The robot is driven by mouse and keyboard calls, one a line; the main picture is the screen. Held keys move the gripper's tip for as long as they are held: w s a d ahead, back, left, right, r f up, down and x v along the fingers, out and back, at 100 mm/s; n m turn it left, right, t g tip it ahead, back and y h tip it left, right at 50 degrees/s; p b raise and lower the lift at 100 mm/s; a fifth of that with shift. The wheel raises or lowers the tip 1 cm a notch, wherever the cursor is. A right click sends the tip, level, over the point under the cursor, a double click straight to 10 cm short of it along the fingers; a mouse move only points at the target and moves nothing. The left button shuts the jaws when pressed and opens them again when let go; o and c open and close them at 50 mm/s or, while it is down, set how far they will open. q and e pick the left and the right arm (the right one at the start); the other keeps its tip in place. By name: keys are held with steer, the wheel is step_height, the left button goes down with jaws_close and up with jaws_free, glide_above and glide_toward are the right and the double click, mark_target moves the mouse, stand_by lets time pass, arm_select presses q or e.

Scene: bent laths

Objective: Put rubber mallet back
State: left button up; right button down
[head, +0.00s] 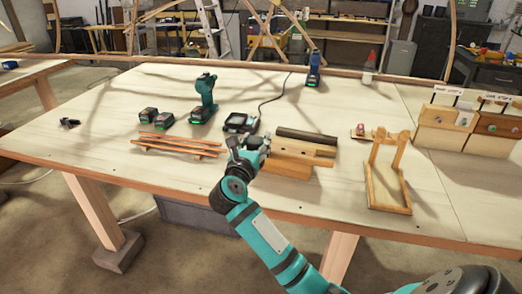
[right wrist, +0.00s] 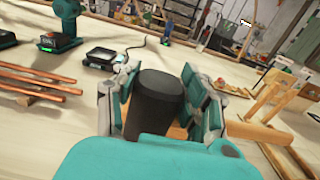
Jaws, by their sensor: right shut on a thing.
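My right gripper (head: 250,148) is low over the worktable, left of some wooden blocks (head: 285,164). In the right wrist view its fingers (right wrist: 160,105) close on both sides of a thick black cylinder (right wrist: 158,98), which looks like the rubber mallet's head and stands about upright. A pale wooden bar (right wrist: 262,134) runs right from behind the right finger; I cannot tell if it is the mallet's handle. In the head view the gripper hides most of what it holds. A long dark bar (head: 306,136) lies by the blocks. My left gripper is not in view.
Reddish laths (head: 178,146) lie left of the gripper. A green drill (head: 205,93), batteries (head: 148,115) and a charger (head: 240,122) stand behind. A wooden frame (head: 388,206) and labelled wooden boxes (head: 447,127) are at the right. The table's left front is clear.

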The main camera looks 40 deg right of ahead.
steer(key=shift+f+b, duration=2.5)
steer(key=shift+f, duration=0.8)
steer(key=shift+f+b, duration=0.5)
steer(key=shift+f, duration=0.05)
steer(key=c, duration=0.6)
jaws_free()
steer(key=shift+c, duration=0.2)
steer(key=shift+f, duration=0.1)
